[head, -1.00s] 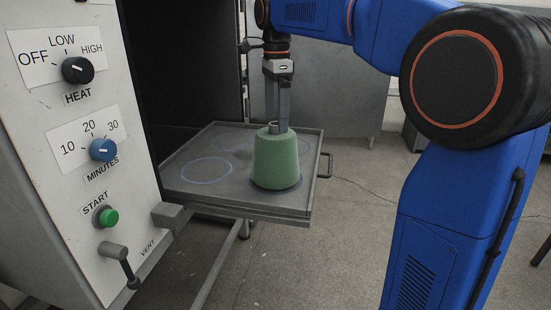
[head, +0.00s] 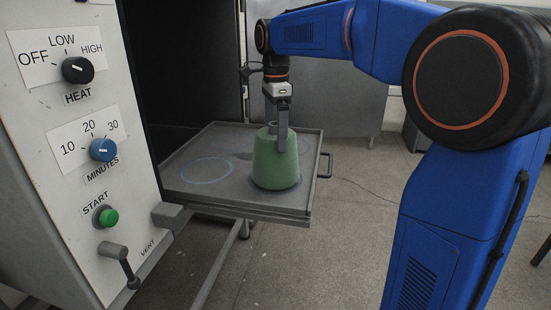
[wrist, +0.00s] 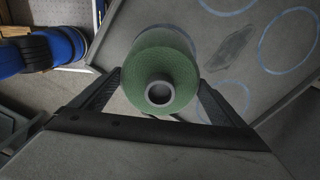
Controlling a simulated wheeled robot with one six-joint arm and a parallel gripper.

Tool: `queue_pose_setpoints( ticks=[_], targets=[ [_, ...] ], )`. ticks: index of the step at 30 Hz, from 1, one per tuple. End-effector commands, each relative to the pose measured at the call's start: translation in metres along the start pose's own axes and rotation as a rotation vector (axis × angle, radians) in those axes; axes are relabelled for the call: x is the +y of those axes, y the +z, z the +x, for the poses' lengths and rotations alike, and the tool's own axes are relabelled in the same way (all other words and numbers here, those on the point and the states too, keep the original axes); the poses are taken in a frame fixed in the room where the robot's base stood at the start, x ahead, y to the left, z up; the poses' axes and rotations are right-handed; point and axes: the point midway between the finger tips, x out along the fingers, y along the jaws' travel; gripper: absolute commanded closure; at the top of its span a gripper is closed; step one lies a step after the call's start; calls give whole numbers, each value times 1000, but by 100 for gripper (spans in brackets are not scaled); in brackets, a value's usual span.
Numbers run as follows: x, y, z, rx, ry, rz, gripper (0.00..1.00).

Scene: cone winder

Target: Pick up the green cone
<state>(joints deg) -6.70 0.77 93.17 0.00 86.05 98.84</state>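The green cone (head: 275,163) stands upright on the grey tray (head: 222,202), near its right front corner. A grey tube end shows at its top, seen from above in the wrist view (wrist: 160,92). My gripper (head: 281,140) points straight down over the cone, with one finger in front of its upper part. The other finger is hidden behind the cone in the head view. In the wrist view the two spread fingers stand on either side of the cone's top. My gripper looks open; I cannot make out firm contact.
Blue rings (head: 206,171) mark bare spots on the tray, which has a raised rim. A control panel (head: 75,130) with knobs and a green button stands at the left, beside a dark open chamber (head: 180,70). A handle (head: 326,165) sticks out at the tray's right.

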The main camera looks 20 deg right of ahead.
Motion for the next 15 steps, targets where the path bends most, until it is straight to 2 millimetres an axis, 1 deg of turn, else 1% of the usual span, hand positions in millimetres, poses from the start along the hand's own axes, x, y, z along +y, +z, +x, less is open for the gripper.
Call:
queue_pose_setpoints(
  ticks=[1,2,3,4,11,15],
  targets=[
    [0,0,0,0,0,0,45],
    [0,0,0,0,0,0,53],
    [0,0,0,0,0,0,62],
    [0,0,0,0,0,0,69],
    [0,0,-2,0,-2,0,69],
    [0,0,-10,0,-3,0,69]
  ],
)
